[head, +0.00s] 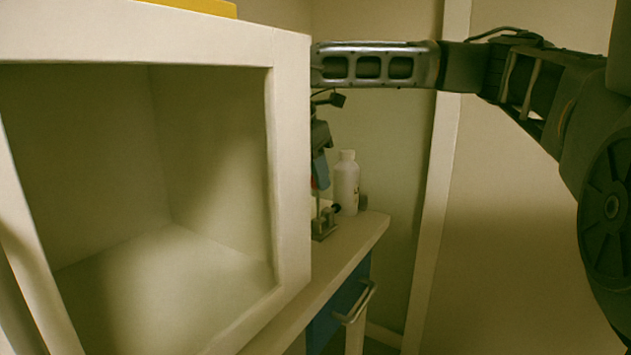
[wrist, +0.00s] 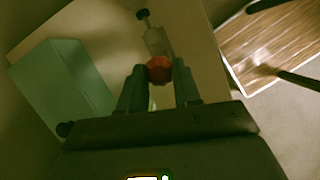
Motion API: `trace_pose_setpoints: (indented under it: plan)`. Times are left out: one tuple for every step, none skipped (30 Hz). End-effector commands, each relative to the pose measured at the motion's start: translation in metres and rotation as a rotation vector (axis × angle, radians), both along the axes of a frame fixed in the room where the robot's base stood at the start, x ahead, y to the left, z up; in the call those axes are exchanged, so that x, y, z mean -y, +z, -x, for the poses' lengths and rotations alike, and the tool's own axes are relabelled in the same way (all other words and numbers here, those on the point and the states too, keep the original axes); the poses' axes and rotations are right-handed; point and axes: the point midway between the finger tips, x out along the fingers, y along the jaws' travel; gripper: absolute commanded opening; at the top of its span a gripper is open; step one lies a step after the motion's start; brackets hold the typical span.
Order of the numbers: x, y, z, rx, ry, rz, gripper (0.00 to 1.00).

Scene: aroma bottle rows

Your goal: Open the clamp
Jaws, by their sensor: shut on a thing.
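The clamp (head: 323,222) stands on the bench in the head view, partly hidden by the white box. It is a small metal body with a black tip. In the wrist view its grey metal part (wrist: 156,42) and black tip (wrist: 143,15) show beyond my fingers. Its red handle (wrist: 158,66) sits between my fingertips. My gripper (wrist: 160,72) is shut on this red handle. In the head view my gripper (head: 319,178) hangs down just above the clamp, its left side hidden by the white box edge.
A large open white box (head: 291,150) fills the left of the head view, close beside my gripper. A white bottle (head: 347,184) stands just right of the clamp. The bench (head: 362,235) has a blue drawer below. A green block (wrist: 62,88) is left in the wrist view.

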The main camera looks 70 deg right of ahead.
Motion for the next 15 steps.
trace_pose_setpoints:
  plan:
    - [-0.0007,0.0001,-0.0008,0.001,0.002,0.005,0.0]
    - [-0.0009,0.0001,-0.0009,0.001,0.002,0.006,0.0]
    - [-0.0011,0.0002,-0.0009,0.0,0.002,0.007,0.0]
    - [-0.0011,0.0004,-0.0009,0.0,0.001,0.007,0.0]
    - [-0.0013,0.0005,-0.0009,0.0,0.001,0.007,0.0]
    - [-0.0013,0.0005,-0.0009,0.0,0.001,0.007,0.0]
    - [-0.0013,0.0006,-0.0009,0.0,0.001,0.007,0.0]
    - [-0.0013,0.0006,-0.0009,0.0,0.001,0.007,0.0]
    - [-0.0013,0.0005,-0.0009,0.0,0.001,0.007,0.0]
    - [-0.0013,0.0005,-0.0009,0.0,0.001,0.007,0.0]
    - [-0.0013,0.0005,-0.0009,0.001,0.001,0.006,0.0]
    - [-0.0014,0.0005,-0.0009,0.001,0.001,0.006,0.0]
    - [-0.0014,0.0005,-0.0009,0.001,0.002,0.006,0.33]
    - [-0.0014,0.0004,-0.0008,0.001,0.002,0.006,0.36]
    - [-0.0014,0.0004,-0.0008,0.0,0.002,0.006,0.4]
